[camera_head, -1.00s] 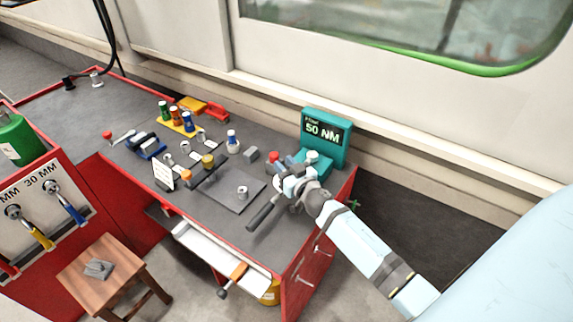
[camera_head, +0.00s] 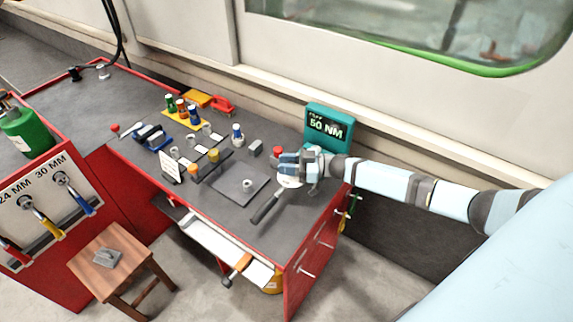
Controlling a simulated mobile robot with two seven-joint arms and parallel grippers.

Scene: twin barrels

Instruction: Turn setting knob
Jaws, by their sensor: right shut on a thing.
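A teal torque unit (camera_head: 329,127) with a dark display reading 50 NM stands at the right back corner of the workbench. My right gripper (camera_head: 296,163) is at the front of this unit, its arm coming in from the right. It is shut on what I take to be the setting knob; hand and fingers hide the knob and the contact. A red-topped piece (camera_head: 278,151) shows just left of the fingers. A wrench with a black handle (camera_head: 266,208) lies in front of the gripper. My left gripper is not in view.
The workbench (camera_head: 222,222) has a grey plate (camera_head: 238,187), several small parts and a yellow rack (camera_head: 181,119) left of the gripper. An open drawer (camera_head: 215,242) juts out in front. A wooden stool (camera_head: 110,262) stands at front left. The wall is close behind the bench.

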